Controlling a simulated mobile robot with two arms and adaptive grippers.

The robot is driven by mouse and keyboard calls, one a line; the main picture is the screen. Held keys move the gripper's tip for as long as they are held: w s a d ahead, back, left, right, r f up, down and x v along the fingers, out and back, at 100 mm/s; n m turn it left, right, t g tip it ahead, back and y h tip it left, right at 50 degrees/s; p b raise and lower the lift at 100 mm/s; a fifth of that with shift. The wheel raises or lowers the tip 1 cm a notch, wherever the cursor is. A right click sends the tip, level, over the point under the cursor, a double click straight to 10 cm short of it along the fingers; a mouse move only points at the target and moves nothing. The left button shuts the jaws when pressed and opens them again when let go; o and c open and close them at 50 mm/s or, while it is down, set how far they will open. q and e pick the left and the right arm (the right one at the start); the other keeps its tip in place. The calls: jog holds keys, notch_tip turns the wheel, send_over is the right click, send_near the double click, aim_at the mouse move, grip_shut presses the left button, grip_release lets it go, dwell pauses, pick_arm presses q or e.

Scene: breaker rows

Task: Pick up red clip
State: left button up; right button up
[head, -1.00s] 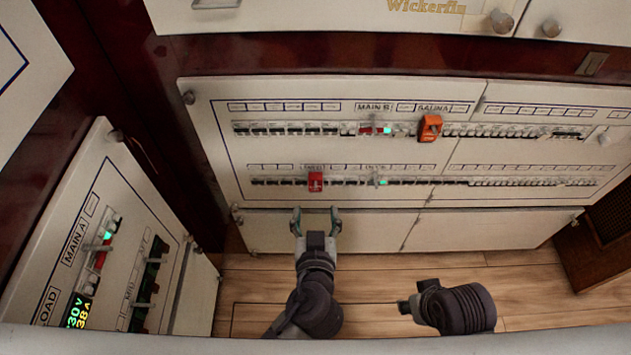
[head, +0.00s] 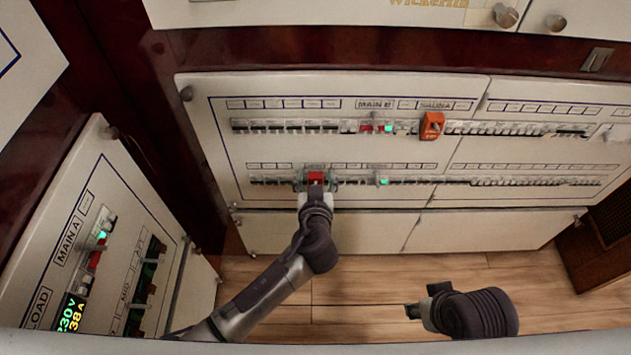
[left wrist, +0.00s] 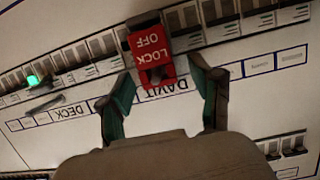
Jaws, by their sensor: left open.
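The red clip (head: 315,178) sits on the lower breaker row of the middle panel in the head view. In the left wrist view the red clip (left wrist: 151,55) reads "LOCK OFF" and is fixed on a breaker above the "DAVIT" label. My left gripper (head: 316,183) is at the clip, with its fingers open on either side of it. In the left wrist view the left gripper's green-padded fingers (left wrist: 162,80) stand apart, with gaps to the clip. My right gripper (head: 413,310) is low, away from the panel; its fingers are not clear.
An orange lockout piece (head: 432,126) sits on the upper breaker row, right of the clip. A side panel (head: 90,225) with switches and a display stands at the left. Wooden floor (head: 375,285) lies open below the panels.

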pick_arm(q)
jog(key=c, duration=1.1)
jog(key=shift+c, duration=0.4)
jog(key=shift+r, duration=0.1)
jog(key=s, duration=1.8)
jog(key=shift+s+r, duration=0.1)
